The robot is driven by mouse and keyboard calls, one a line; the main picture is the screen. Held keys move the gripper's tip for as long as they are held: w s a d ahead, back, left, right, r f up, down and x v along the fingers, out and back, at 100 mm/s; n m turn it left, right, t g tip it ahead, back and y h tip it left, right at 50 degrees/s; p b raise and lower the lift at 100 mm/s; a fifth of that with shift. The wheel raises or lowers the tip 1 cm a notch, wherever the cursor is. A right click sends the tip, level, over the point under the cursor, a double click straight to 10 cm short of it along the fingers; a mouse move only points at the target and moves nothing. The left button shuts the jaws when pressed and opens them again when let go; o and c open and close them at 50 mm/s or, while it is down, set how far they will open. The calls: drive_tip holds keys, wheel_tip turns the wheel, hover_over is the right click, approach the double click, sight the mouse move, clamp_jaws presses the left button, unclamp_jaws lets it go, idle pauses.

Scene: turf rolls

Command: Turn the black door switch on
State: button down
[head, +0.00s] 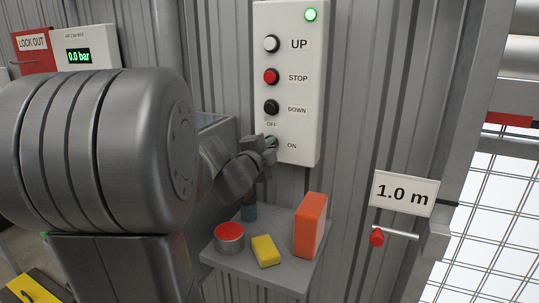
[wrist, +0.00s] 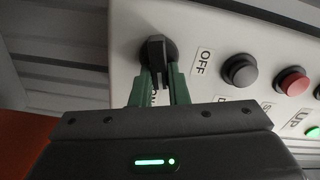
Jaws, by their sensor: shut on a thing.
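The black door switch (wrist: 157,50) is on the white control panel (head: 297,150), below the DOWN button. My gripper (wrist: 160,82) is shut on the switch, with a green finger on either side of its black handle. In the wrist view the handle runs roughly up and down. Its lower end points toward the ON label, which the fingers partly hide. The OFF label (wrist: 203,62) lies to the right of the switch there. In the head view my gripper (head: 270,143) reaches the panel from the left and mostly hides the switch.
The panel has a white UP button (head: 271,43), a red STOP button (head: 271,76), a black DOWN button (head: 271,107) and a lit green lamp (head: 310,14). A shelf (head: 287,262) below holds a red-topped tin, a yellow block and an orange box (head: 310,226). A mesh gate stands at right.

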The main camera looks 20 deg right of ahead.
drive_tip(key=shift+f+m+b, duration=0.25)
drive_tip(key=shift+m+b, duration=0.55)
drive_tip(key=shift+m, duration=0.9)
drive_tip(key=c, duration=1.4)
unclamp_jaws()
drive_tip(key=shift+s+r, duration=0.1)
drive_tip(key=p+v, duration=0.1)
drive_tip(key=v, duration=1.2)
drive_tip(key=shift+s+a, duration=0.25)
drive_tip(key=shift+w+d, duration=0.1)
drive_tip(key=b+x, duration=0.1)
drive_tip(key=x, duration=1.2)
drive_tip(key=shift+w+d, duration=0.2)
drive_tip(key=shift+w, duration=0.05)
